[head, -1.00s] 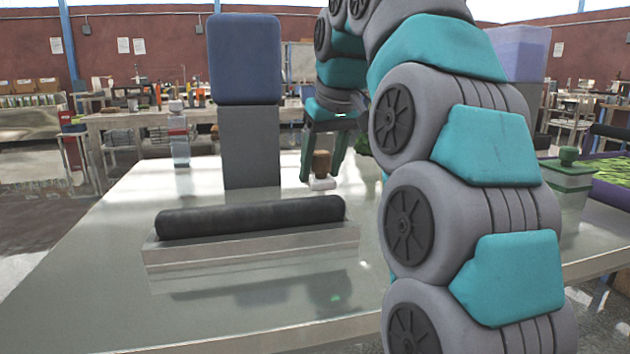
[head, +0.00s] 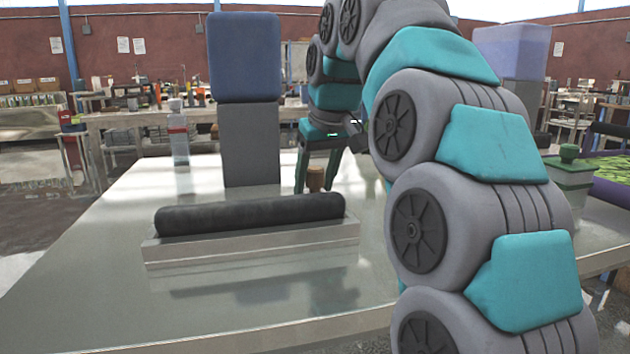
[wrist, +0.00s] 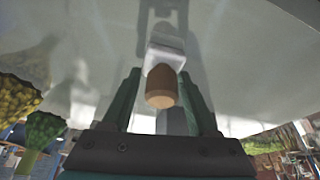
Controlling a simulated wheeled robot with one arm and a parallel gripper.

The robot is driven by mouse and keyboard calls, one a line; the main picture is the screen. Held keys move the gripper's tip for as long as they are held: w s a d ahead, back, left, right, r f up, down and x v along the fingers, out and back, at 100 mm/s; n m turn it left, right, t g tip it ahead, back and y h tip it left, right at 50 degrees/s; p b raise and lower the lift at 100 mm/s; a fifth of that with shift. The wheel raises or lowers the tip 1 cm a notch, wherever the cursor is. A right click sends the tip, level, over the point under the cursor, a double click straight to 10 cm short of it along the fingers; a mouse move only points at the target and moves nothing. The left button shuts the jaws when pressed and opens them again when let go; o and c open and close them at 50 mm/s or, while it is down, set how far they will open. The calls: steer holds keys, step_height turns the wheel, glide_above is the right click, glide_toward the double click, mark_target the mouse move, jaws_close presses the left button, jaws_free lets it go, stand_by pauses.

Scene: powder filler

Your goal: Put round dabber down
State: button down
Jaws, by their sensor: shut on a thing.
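The round dabber has a brown knob (head: 316,178) and shows just behind the black roller, low over the far part of the table. In the wrist view its brown knob (wrist: 162,88) sits between the fingers, with a pale block-like part (wrist: 166,52) beyond it. My gripper (head: 316,182) points down and is shut on the dabber; its dark green fingers also show in the wrist view (wrist: 161,100). The roller hides the dabber's lower end in the head view, so I cannot tell whether it touches the table.
The black roller (head: 250,213) lies on a grey tray (head: 250,248) in front. A tall grey block with a blue top (head: 245,60) stands left of my gripper. A small bottle (head: 178,135) stands farther left. A green-lidded jar (head: 570,178) is at right. The left tabletop (head: 110,220) is clear.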

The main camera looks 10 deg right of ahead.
steer(key=shift+f, duration=0.1)
steer(key=shift+c, duration=0.8)
jaws_free()
